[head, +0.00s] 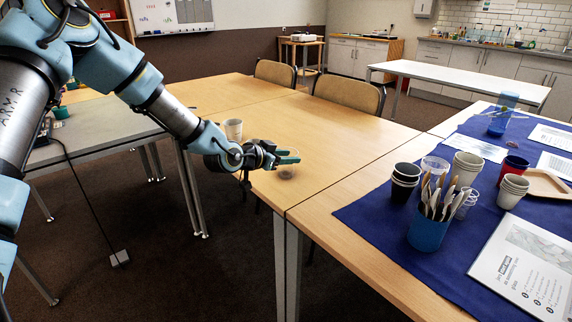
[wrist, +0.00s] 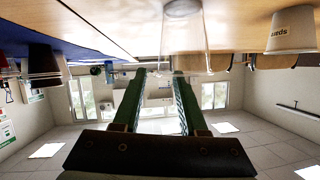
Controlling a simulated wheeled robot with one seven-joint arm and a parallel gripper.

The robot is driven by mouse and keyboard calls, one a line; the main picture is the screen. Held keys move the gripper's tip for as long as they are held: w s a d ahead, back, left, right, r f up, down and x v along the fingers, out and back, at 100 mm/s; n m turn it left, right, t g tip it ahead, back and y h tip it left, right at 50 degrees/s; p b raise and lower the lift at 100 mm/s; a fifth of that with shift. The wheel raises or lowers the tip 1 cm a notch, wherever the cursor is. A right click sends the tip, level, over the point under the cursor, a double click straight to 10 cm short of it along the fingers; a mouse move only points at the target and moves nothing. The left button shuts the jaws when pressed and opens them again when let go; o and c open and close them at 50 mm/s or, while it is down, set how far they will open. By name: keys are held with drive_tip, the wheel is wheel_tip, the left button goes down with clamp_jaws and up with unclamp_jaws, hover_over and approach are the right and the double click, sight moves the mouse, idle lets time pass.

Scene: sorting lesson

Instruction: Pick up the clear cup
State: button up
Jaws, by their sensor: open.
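A clear cup (head: 287,171) stands on the wooden table near its front edge, faint and partly covered by my gripper in the head view. My gripper (head: 294,157) is open and level at the cup. In the wrist view, which is upside down, the clear cup (wrist: 184,42) shows large and upright on the table, just beyond the fingertips and a little right of their middle. The two green fingers of my gripper (wrist: 159,73) are apart with nothing held. I cannot tell whether the cup's wall is between the fingertips.
A white paper cup (head: 233,129) stands left of my gripper; it also shows in the wrist view (wrist: 291,35). On the blue cloth (head: 375,228) at right are stacked dark cups (head: 405,181), other clear cups (head: 434,166) and a blue cutlery holder (head: 428,233). The table's middle is clear.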

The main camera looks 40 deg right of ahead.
clamp_jaws()
idle(1.3)
